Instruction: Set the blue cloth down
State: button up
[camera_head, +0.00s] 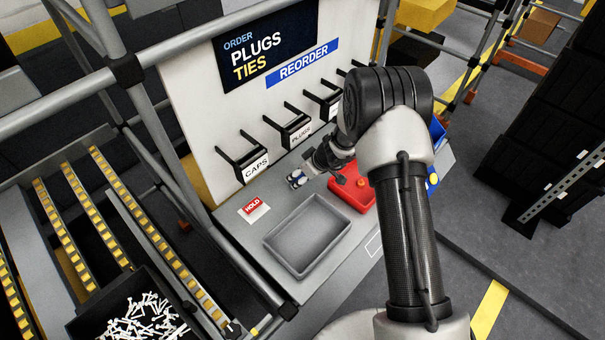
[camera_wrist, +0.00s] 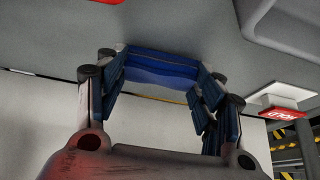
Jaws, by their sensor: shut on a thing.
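My gripper (camera_wrist: 160,85) is shut on the blue cloth, low over the grey bench (camera_head: 232,227) between the red HOLD sign and the red tray. In the wrist view the blue cloth (camera_wrist: 160,66) shows as a dark blue band between the fingertips, which have blue ribbed pads. In the head view the gripper (camera_head: 312,168) is small and partly hidden by my own arm, with a blue and white patch at its tip. I cannot tell whether the cloth touches the bench.
An empty grey tray (camera_head: 271,250) lies in front of the gripper. The red tray (camera_head: 343,199) is to the right, the HOLD sign (camera_head: 252,208) to the left. A white board (camera_head: 197,108) with black label brackets (camera_head: 254,167) stands behind. A blue bin (camera_head: 438,131) sits at the far right.

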jog(key=shift+f+b, duration=0.15)
jog(key=shift+b, duration=0.15)
jog(key=o, duration=1.1)
